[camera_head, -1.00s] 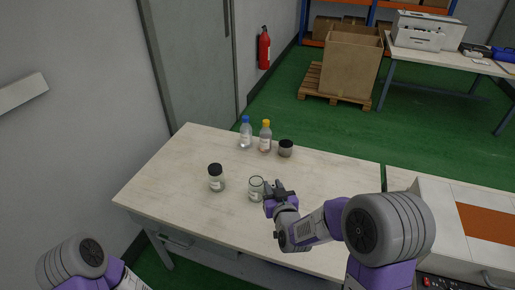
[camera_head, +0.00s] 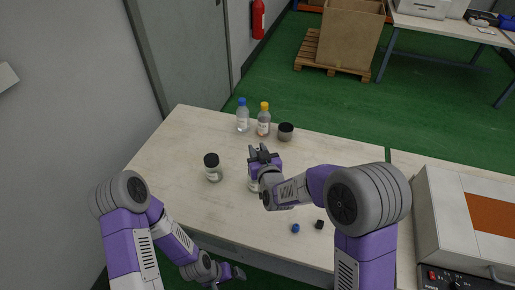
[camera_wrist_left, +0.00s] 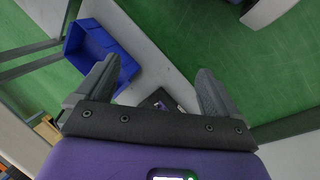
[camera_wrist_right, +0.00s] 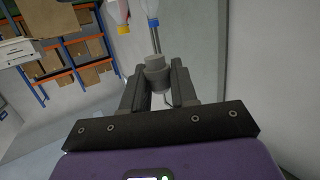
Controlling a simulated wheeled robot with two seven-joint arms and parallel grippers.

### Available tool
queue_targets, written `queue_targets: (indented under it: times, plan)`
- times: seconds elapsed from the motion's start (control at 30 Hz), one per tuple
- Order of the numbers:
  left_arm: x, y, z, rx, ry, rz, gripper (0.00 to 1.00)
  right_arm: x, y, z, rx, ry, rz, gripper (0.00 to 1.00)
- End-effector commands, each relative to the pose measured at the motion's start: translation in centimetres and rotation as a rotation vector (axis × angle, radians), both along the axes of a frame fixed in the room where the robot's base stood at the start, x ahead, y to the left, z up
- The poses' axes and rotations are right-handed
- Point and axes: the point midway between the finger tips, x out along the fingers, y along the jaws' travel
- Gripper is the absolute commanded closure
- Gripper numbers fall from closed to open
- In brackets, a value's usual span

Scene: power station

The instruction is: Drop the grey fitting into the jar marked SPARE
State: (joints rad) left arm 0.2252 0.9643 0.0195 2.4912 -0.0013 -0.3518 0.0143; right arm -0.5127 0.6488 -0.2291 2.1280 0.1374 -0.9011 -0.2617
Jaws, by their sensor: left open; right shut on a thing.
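My right gripper (camera_head: 262,150) is shut on a grey fitting, which shows between its fingertips in the right wrist view (camera_wrist_right: 156,70). The fitting is not clear in the head view. That gripper and its wrist are above the table and cover most of an open clear glass jar (camera_head: 253,187). A black-lidded jar (camera_head: 213,172) stands to the left, and a short dark-lidded jar (camera_head: 286,132) to the back right. No label is legible, so I cannot tell which jar is marked SPARE. My left gripper (camera_head: 238,273) is open and empty, low at the table's front edge.
A blue-capped bottle (camera_head: 242,118) and a yellow-capped bottle (camera_head: 264,121) stand at the back. A small blue piece (camera_head: 296,228) and a small dark piece (camera_head: 319,224) lie near the front. The table's left part (camera_head: 165,160) is clear. A blue bin (camera_wrist_left: 95,48) shows in the left wrist view.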

Motion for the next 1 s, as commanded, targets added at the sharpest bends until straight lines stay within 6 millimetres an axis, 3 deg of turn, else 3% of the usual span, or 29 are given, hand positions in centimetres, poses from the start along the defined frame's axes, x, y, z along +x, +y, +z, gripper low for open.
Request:
queue_targets:
  times: [0.27, 0.7, 1.0]
  plan:
    - [0.0, 0.0, -0.6, 0.000, -0.001, -0.001, 0.05, 0.0, 0.6, -1.1, 0.001, 0.001, 0.009, 1.00]
    - [0.0, 0.0, -3.1, 0.000, -0.001, 0.000, 0.05, 0.0, 0.5, -5.0, 0.000, 0.001, 0.008, 1.00]
    - [0.0, 0.0, -3.5, 0.000, 0.000, -0.001, 0.05, 0.0, 0.5, -5.9, 0.001, 0.001, 0.008, 1.00]
